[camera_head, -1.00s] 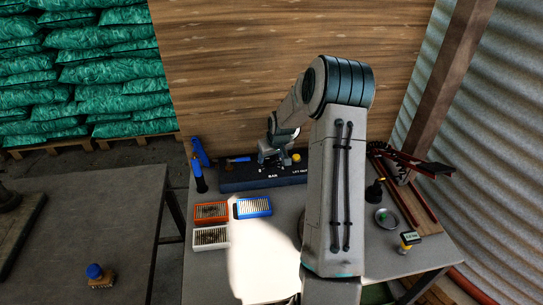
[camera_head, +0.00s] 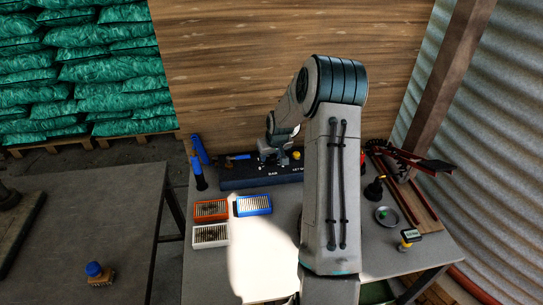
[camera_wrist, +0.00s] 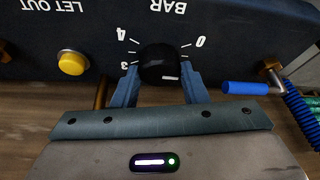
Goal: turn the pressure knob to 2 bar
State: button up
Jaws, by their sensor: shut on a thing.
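In the wrist view, the black pressure knob (camera_wrist: 158,62) sits on the front of the dark pressure box (camera_wrist: 235,28). The lettering appears upside down, with 4 and 3 left of the knob and 0 to its right. A white mark on the knob faces the lower right of the picture. Marks 1 and 2 cannot be seen. My gripper (camera_wrist: 158,76) is shut on the knob, a blue-grey finger on each side. In the head view, my gripper (camera_head: 273,154) is at the box (camera_head: 238,182), and the knob cannot be made out.
A yellow LET OUT button (camera_wrist: 73,62) is left of the knob in the wrist view. A blue-handled lever (camera_wrist: 245,88) is close to the right finger. Orange (camera_head: 211,210), blue (camera_head: 254,205) and white (camera_head: 210,236) trays lie in front of the box.

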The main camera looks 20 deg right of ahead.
jog(key=m+b, duration=0.1)
jog(key=b, duration=0.1)
jog(key=m+h+b, duration=0.1)
jog(key=shift+w+a+f+m+b, duration=0.1)
jog(key=shift+a+f+m+b, duration=0.15)
jog(key=shift+m+b, duration=0.15)
jog(key=m+h+b, duration=0.1)
jog(key=m, duration=0.1)
jog(key=m+g+b, duration=0.1)
jog(key=m+b, duration=0.1)
jog(key=shift+r+m+h, duration=0.15)
jog(key=shift+m+h, duration=0.15)
jog(key=shift+h, duration=0.1)
jog(key=m+g+h, duration=0.1)
jog(key=m, duration=0.3)
jog(key=shift+w+a+r+b, duration=0.1)
jog(key=shift+w+b, duration=0.05)
jog(key=shift+b, duration=0.15)
jog(key=m+g, duration=0.1)
jog(key=m, duration=0.2)
jog(key=m+g, duration=0.1)
jog(key=m, duration=0.1)
jog(key=shift+w+m+g+p, duration=0.1)
jog(key=shift+m+g+p, duration=0.2)
jog(key=shift+m+p, duration=0.1)
jog(key=o, duration=1)
jog(key=shift+c, duration=0.2)
jog(key=shift+h, duration=0.3)
